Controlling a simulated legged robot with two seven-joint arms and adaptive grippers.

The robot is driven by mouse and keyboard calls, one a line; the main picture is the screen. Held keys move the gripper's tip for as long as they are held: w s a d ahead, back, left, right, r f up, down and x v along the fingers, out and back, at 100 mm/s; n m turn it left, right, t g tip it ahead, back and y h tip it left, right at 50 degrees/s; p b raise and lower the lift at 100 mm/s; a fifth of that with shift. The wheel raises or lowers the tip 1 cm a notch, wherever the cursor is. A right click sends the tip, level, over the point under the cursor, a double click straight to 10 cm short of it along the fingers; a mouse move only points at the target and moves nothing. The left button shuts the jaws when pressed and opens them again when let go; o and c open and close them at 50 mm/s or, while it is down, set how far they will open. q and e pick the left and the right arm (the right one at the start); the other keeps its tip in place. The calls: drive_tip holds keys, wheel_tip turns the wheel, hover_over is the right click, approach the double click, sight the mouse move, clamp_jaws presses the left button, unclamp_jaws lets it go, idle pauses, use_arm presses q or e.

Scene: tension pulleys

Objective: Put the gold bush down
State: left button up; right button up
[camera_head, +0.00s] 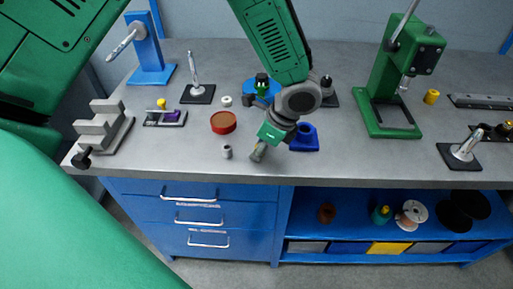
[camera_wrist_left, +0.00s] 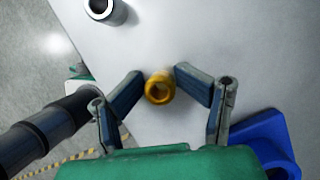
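The gold bush (camera_wrist_left: 159,87) is a small hollow ring. In the left wrist view it sits between the tips of my left gripper (camera_wrist_left: 159,76), with a fingertip against each side. In the head view my left gripper (camera_head: 257,153) points down close above the grey bench top (camera_head: 190,160), near its front edge. The bush is mostly hidden there by the fingers. I cannot tell whether it touches the bench. My right gripper is not in view.
A grey bush (camera_head: 228,152) stands left of my gripper. A blue block (camera_head: 305,138) is close on the right. A red round dish (camera_head: 223,122) lies behind left, and a green press (camera_head: 390,115) stands at the right. Bare bench lies at the front right.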

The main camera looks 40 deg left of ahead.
use_arm(q)
drive_tip(key=shift+d+r, duration=0.1)
drive_tip(key=shift+r, duration=0.2)
drive_tip(key=v, duration=0.2)
drive_tip(key=a+v, duration=0.1)
drive_tip(key=v, duration=0.4)
drive_tip(key=shift+w+r+p, duration=0.2)
drive_tip(key=shift+r+p, duration=0.15)
drive_tip(key=shift+r, duration=0.3)
drive_tip(key=v, duration=0.4)
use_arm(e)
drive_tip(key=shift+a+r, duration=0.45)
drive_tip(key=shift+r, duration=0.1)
